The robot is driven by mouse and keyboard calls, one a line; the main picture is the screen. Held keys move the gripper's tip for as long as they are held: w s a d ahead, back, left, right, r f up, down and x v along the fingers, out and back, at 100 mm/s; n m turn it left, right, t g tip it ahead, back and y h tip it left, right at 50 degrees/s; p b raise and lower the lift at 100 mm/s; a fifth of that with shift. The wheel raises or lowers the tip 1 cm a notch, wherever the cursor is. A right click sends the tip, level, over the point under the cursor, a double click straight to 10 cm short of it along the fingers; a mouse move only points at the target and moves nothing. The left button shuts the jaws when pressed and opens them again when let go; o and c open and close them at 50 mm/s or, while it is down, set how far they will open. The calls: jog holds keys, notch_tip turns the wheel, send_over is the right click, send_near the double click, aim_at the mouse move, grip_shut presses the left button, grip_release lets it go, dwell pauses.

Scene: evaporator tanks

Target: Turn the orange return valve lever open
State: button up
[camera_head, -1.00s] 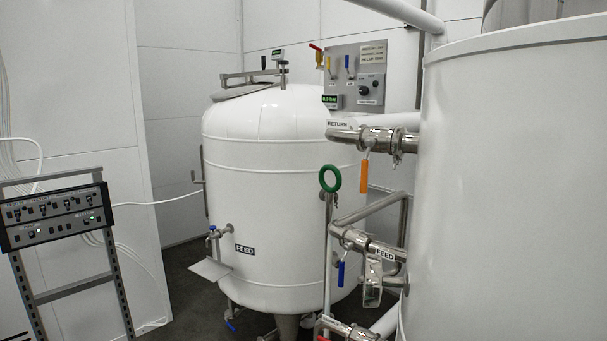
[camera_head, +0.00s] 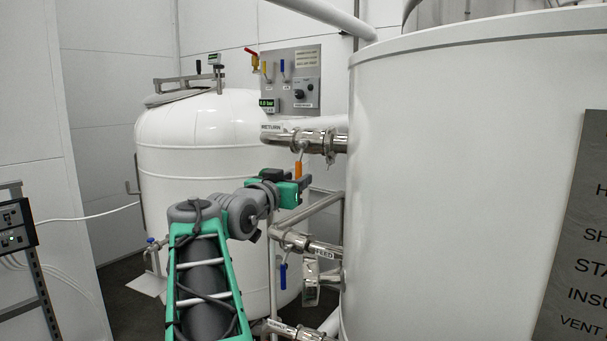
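The orange return valve lever (camera_head: 298,169) hangs down from the steel RETURN pipe valve (camera_head: 303,140). Only its upper part shows clearly. My gripper (camera_head: 300,184) is at the lever's lower end, at the tip of my green and grey arm. The gripper's body hides the lower part of the lever. The fingers are too small and too hidden to tell whether they are open or shut, or whether they touch the lever.
A blue FEED lever (camera_head: 283,276) hangs on the lower FEED pipe (camera_head: 325,249). A large white tank (camera_head: 450,180) fills the right side close by. A white feed tank (camera_head: 200,135) stands behind my arm. A control panel (camera_head: 300,78) is above the return pipe.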

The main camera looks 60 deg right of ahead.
jog(key=d+p, duration=0.1)
jog(key=d, duration=0.4)
jog(key=shift+w+d+p, duration=0.15)
jog(key=shift+d+p, duration=0.15)
jog(key=shift+d, duration=0.05)
grip_shut()
dwell(1.0)
